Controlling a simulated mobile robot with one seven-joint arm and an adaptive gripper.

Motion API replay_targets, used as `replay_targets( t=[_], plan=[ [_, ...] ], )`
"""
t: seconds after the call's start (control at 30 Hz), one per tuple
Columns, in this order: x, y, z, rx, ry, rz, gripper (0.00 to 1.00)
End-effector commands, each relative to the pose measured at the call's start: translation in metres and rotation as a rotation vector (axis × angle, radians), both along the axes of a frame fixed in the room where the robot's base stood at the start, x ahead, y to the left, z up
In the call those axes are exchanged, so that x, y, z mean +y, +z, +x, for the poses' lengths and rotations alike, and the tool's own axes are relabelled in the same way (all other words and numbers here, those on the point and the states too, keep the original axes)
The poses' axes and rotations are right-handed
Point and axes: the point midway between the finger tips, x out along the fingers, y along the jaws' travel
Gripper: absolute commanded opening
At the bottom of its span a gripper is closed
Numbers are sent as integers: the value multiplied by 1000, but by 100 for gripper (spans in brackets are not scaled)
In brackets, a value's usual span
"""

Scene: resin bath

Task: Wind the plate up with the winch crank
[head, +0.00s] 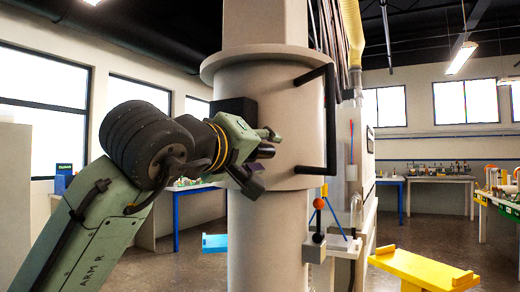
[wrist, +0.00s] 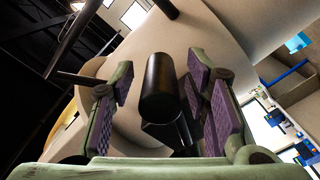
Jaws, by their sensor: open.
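My gripper (head: 262,166) is open in front of a thick beige column (head: 270,100), at its collar. In the wrist view, my two fingers with purple pads stand apart (wrist: 162,105). A black cylinder (wrist: 161,85), like a crank grip, lies between them with its end towards the camera. I cannot tell whether a pad touches it. I cannot make out the plate in either view.
A black U-shaped bar (head: 329,122) stands out on the collar's right side. A small lever with an orange ball (head: 318,203) is at lower right. A yellow tray-like bench (head: 425,268) stands at front right. A blue-legged table (head: 190,188) is behind left.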

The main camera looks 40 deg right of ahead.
Motion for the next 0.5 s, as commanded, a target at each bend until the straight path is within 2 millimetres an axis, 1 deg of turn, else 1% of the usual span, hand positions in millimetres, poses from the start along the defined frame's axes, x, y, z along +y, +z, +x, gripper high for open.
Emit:
replay_targets(
  t=[0.1, 0.13, 0.5],
  plan=[
    [0, 0, 0, 0, 0, 0, 43],
    [0, 0, 0, 0, 0, 0, 42],
    [0, 0, 0, 0, 0, 0, 17]
  ],
)
